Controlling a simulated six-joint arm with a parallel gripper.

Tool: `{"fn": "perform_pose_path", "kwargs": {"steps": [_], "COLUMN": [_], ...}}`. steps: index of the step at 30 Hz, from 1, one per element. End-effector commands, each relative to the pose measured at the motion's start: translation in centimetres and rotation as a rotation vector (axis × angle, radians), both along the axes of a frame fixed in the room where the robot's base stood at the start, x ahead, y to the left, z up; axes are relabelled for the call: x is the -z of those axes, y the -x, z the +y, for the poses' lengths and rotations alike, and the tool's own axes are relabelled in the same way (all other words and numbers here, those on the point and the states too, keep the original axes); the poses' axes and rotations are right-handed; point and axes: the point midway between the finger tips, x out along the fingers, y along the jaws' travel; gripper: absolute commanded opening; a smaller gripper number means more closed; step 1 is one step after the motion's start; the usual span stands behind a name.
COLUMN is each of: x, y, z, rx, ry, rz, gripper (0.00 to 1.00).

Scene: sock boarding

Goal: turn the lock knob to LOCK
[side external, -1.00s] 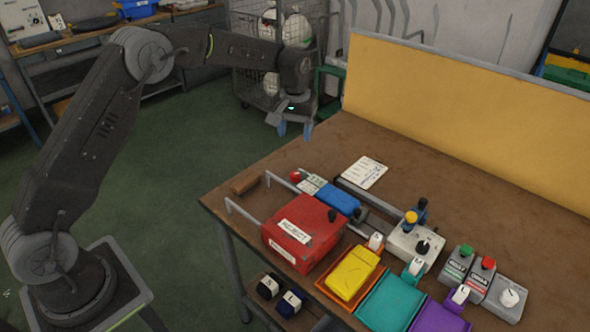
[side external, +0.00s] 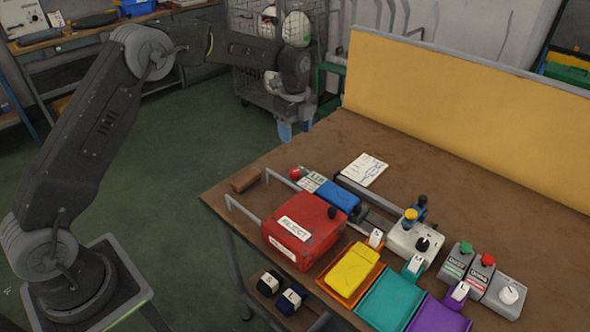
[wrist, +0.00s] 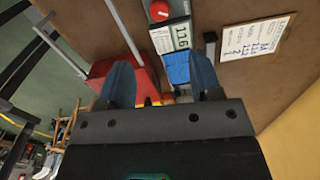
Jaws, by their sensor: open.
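Two knobs show in the side external view, and I cannot read which is the lock knob. A black knob (side external: 423,244) sits on a white box (side external: 408,240) that also carries a yellow-topped post (side external: 410,214) and a dark blue post. A white round knob (side external: 509,295) sits on a grey box (side external: 497,302) at the right end of the bench. My gripper (side external: 295,129) is open and empty, fingers down, high at the far left, well away from both knobs. Its two blue fingers also show apart in the wrist view (wrist: 161,82). Neither knob is clear there.
A red REJECT box (side external: 312,238) stands at the bench's front left. Green- and red-topped button boxes (side external: 474,268) stand beside the grey box. A blue block (side external: 337,197) and a paper (side external: 364,171) lie behind. The yellow panel (side external: 460,110) bounds the back.

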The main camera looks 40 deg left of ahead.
Motion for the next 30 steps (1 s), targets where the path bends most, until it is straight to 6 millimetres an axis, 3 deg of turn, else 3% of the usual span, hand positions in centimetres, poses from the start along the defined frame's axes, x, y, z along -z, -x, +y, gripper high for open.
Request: {"fn": "perform_pose_path", "kwargs": {"steps": [5, 15, 21, 30], "x": [2.1, 9.0, 12.1, 13.6], "y": [0.1, 0.1, 0.1, 0.0], "z": [0.0, 0.0, 0.0, 0.0], "rx": [0.004, 0.002, 0.001, 0.001], "ry": [0.001, -0.001, 0.000, -0.001], "rz": [0.005, 0.006, 0.004, 0.001], "gripper": [0.59, 0.59, 0.59, 0.59]}}
